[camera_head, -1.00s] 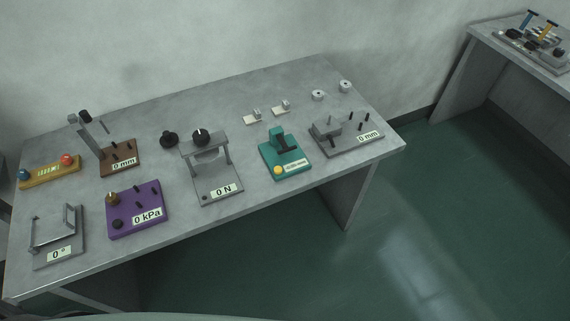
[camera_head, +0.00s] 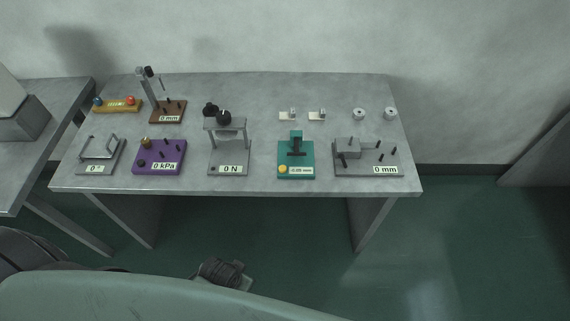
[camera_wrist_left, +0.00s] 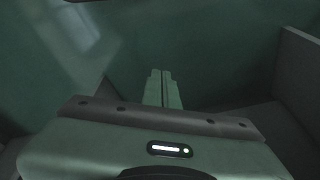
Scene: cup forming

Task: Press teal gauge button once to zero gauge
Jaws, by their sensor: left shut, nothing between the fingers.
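The teal gauge (camera_head: 296,173) stands near the front edge of the table, right of the middle in the head view. It has a teal upright with a dark part, a round yellow button (camera_head: 283,169) at its front left, and a small white display (camera_head: 300,170) whose digits are too small to read surely. My left gripper (camera_wrist_left: 162,76) shows in the left wrist view with its two fingers together and nothing between them. It is over dark green floor, away from the gauge. My right gripper cannot be made out.
The grey 0 N stand (camera_head: 229,158) is left of the teal gauge, and the grey 0 mm block (camera_head: 368,171) is right. Small white-based pieces (camera_head: 287,116) lie behind. Further left are the purple 0 kPa box (camera_head: 160,165) and brown 0 mm stand (camera_head: 168,112).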

